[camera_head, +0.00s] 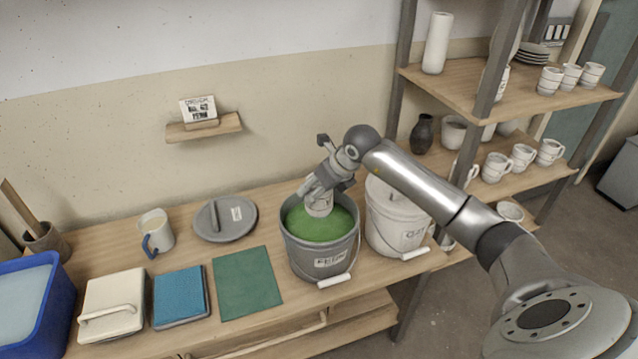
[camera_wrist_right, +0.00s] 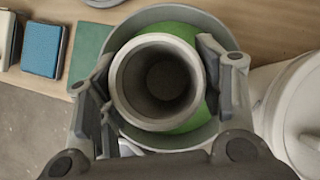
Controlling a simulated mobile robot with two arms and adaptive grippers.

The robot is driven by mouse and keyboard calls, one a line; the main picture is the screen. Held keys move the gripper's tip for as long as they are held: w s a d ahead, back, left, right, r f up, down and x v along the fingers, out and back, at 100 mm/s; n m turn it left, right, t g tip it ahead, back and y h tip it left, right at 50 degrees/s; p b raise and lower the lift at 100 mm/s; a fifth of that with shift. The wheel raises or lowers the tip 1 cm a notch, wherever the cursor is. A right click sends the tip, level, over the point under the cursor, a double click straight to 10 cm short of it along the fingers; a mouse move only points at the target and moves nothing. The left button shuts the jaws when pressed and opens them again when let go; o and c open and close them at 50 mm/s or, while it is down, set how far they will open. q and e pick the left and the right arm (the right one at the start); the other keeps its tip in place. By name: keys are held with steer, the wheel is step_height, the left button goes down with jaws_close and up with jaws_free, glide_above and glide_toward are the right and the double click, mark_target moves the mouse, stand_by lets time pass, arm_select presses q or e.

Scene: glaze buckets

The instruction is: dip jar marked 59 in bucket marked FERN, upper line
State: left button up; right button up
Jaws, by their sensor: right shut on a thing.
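The jar (camera_head: 320,208) is pale and upright, held by my right gripper (camera_head: 319,192) inside the mouth of the grey bucket (camera_head: 300,256) whose label appears to read FERN. Green glaze (camera_head: 322,230) fills the bucket to below its rim. The jar's lower end is at the glaze; whether it dips below the surface I cannot tell. In the right wrist view the jar's open mouth (camera_wrist_right: 122,98) faces the camera, empty inside, with a finger on either side and green around it. No number or line on the jar can be read. My left gripper is out of view.
A white lidded bucket (camera_head: 389,236) stands close to the right. A grey lid (camera_head: 226,222), mug (camera_head: 157,233), green sheet (camera_head: 247,283), blue sponge-like block (camera_head: 180,296) and blue tub (camera_head: 30,305) lie to the left. Shelves with cups rise at right. A card (camera_head: 199,110) sits on a wall ledge.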

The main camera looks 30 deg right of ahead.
steer(key=shift+r, duration=0.15)
steer(key=shift+f+b, duration=0.2)
steer(key=shift+b, duration=0.2)
step_height(320, 180, down, 3)
steer(key=shift+r+b, duration=0.1)
steer(key=shift+b, duration=1.05)
steer(key=shift+f+b, duration=0.4)
steer(key=shift+f, duration=0.15)
step_height(320, 180, down, 8)
steer(key=b, duration=0.6)
steer(key=shift+f+b, duration=0.2)
steer(key=shift+b, duration=0.15)
steer(key=shift+f, duration=0.1)
stand_by(1.0)
steer(key=shift+r+p, duration=2.65)
steer(key=shift+r, duration=2.05)
